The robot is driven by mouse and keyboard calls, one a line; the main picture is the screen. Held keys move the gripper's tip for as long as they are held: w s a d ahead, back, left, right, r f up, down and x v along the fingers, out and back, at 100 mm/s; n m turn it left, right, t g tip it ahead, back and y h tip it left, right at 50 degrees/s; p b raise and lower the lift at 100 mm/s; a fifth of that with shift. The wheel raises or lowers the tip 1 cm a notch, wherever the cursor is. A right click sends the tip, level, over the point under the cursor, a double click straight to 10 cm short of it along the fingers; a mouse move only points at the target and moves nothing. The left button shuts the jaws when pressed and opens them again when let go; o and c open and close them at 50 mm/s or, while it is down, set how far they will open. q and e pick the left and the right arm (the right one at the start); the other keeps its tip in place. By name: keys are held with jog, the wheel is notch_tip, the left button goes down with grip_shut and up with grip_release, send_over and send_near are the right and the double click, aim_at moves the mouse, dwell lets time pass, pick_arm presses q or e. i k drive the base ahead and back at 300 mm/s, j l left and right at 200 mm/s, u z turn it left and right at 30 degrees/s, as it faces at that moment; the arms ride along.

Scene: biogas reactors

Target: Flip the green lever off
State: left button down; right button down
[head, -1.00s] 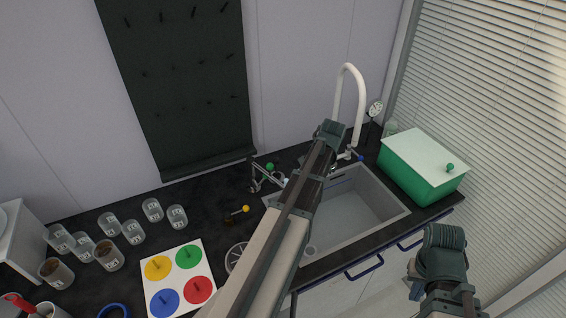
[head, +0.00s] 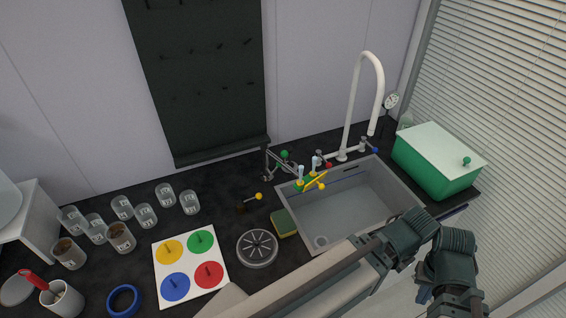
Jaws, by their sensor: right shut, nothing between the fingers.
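A green-knobbed lever (head: 284,154) is on a metal tap fitting (head: 267,165) behind the sink's left rear corner. Its exact angle is hard to tell. My right gripper (head: 448,262) is at the lower right, in front of the counter, far from the green lever. It is shut and empty, and its fingertips are hard to make out. My left arm crosses the bottom of the view, and its dark end (head: 408,232) overlaps the sink's front right corner. The left fingers cannot be made out. Nothing touches the green lever.
The grey sink (head: 405,196) has a tall white faucet (head: 350,110) behind it. A yellow-knobbed lever (head: 258,196) stands left of the sink. A green box (head: 432,170) with a pale lid is at the right. Jars (head: 120,237) and a coloured board (head: 214,245) fill the left counter.

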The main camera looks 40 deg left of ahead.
aim_at(270, 176)
jog(key=k, duration=0.6)
jog(key=u, duration=1.5)
jog(key=k+l+u, duration=0.2)
jog(key=l, duration=0.4)
jog(key=i+l, duration=0.1)
jog(key=i, duration=0.2)
jog(key=i+l, duration=0.1)
jog(key=i, duration=0.2)
